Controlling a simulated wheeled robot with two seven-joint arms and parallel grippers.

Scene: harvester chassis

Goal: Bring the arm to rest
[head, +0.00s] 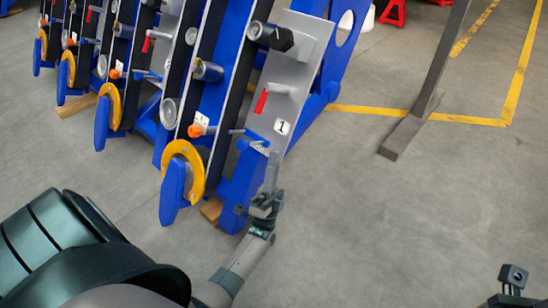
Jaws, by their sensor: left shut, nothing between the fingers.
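My left arm comes in from the lower left and reaches up to the blue harvester chassis (232,185). My left gripper (271,170) is shut, with nothing between its fingers. It points up the picture, just in front of the lower end of the chassis's grey plate marked 1 (300,85). I cannot tell whether it touches the chassis.
The grey plate has a red handle (261,101) and a dark knob (270,36). Yellow-rimmed discs (185,168) line the chassis's lower ends. A grey post (432,85) stands to the right on a flat foot. The floor (400,220) right of my left arm is clear.

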